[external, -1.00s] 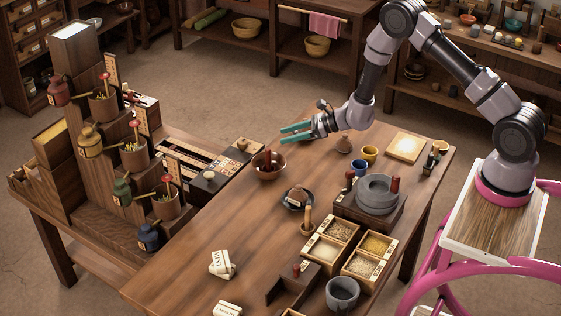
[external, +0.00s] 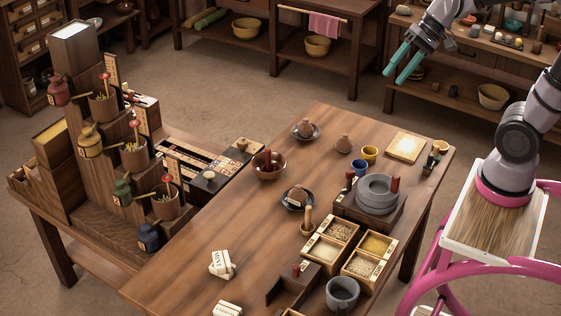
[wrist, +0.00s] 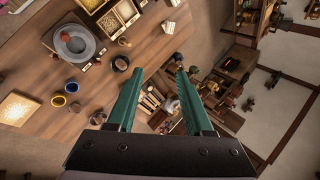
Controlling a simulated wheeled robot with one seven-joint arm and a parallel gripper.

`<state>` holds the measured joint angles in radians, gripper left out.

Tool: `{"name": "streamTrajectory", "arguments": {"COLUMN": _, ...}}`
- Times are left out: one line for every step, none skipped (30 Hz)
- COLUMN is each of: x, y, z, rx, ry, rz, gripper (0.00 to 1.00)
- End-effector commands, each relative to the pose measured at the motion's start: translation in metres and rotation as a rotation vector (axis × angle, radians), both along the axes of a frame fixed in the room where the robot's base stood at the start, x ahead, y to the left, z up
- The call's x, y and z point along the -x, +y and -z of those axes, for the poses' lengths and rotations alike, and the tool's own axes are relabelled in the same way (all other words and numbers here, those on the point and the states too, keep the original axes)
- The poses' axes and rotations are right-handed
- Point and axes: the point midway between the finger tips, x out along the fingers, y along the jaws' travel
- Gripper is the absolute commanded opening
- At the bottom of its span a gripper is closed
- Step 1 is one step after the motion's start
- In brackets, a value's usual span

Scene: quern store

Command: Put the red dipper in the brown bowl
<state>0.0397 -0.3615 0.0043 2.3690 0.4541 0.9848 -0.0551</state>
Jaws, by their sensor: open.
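The brown bowl (external: 262,172) stands at the left edge of the main table in the external view. My gripper (external: 395,77) is high at the upper right, well away from the bowl. Its two green fingers are apart with nothing between them. They also show open and empty in the wrist view (wrist: 160,71). I cannot make out the bowl or the dipper in the wrist view; a finger may hide them.
A dark dish with a brown lump (external: 298,198), a stone quern (external: 376,196), a blue cup (external: 359,168), a yellow cup (external: 369,155) and grain boxes (external: 340,232) stand on the table. A stepped wooden rack (external: 100,190) stands at the left. The table's middle left is clear.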

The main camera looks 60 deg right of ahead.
Motion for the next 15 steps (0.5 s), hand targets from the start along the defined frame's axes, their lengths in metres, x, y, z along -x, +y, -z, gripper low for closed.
{"name": "streamTrajectory", "arguments": {"x": 0.020, "y": -0.009, "z": -0.007, "rx": 0.077, "ry": -0.058, "rz": -0.030, "gripper": 0.52}}
{"name": "streamTrajectory", "arguments": {"x": 0.029, "y": -0.014, "z": -0.009, "rx": 0.122, "ry": -0.086, "rz": -0.045, "gripper": 0.52}}
{"name": "streamTrajectory", "arguments": {"x": 0.041, "y": -0.022, "z": -0.012, "rx": 0.179, "ry": -0.120, "rz": -0.063, "gripper": 0.52}}
{"name": "streamTrajectory", "arguments": {"x": 0.049, "y": -0.027, "z": -0.013, "rx": 0.219, "ry": -0.145, "rz": -0.075, "gripper": 0.52}}
{"name": "streamTrajectory", "arguments": {"x": 0.056, "y": -0.032, "z": -0.014, "rx": 0.256, "ry": -0.168, "rz": -0.084, "gripper": 0.52}}
{"name": "streamTrajectory", "arguments": {"x": 0.064, "y": -0.039, "z": -0.016, "rx": 0.301, "ry": -0.197, "rz": -0.095, "gripper": 0.52}}
{"name": "streamTrajectory", "arguments": {"x": 0.069, "y": -0.043, "z": -0.017, "rx": 0.332, "ry": -0.215, "rz": -0.102, "gripper": 0.52}}
{"name": "streamTrajectory", "arguments": {"x": 0.074, "y": -0.047, "z": -0.018, "rx": 0.358, "ry": -0.231, "rz": -0.108, "gripper": 0.52}}
{"name": "streamTrajectory", "arguments": {"x": 0.078, "y": -0.052, "z": -0.019, "rx": 0.388, "ry": -0.249, "rz": -0.114, "gripper": 0.52}}
{"name": "streamTrajectory", "arguments": {"x": 0.081, "y": -0.054, "z": -0.020, "rx": 0.406, "ry": -0.260, "rz": -0.118, "gripper": 0.52}}
{"name": "streamTrajectory", "arguments": {"x": 0.084, "y": -0.057, "z": -0.020, "rx": 0.423, "ry": -0.268, "rz": -0.120, "gripper": 0.52}}
{"name": "streamTrajectory", "arguments": {"x": 0.086, "y": -0.059, "z": -0.021, "rx": 0.436, "ry": -0.277, "rz": -0.122, "gripper": 0.52}}
{"name": "streamTrajectory", "arguments": {"x": 0.087, "y": -0.060, "z": -0.021, "rx": 0.444, "ry": -0.281, "rz": -0.124, "gripper": 0.52}}
{"name": "streamTrajectory", "arguments": {"x": 0.088, "y": -0.061, "z": -0.021, "rx": 0.450, "ry": -0.283, "rz": -0.124, "gripper": 0.52}}
{"name": "streamTrajectory", "arguments": {"x": 0.088, "y": -0.062, "z": -0.021, "rx": 0.453, "ry": -0.285, "rz": -0.126, "gripper": 0.52}}
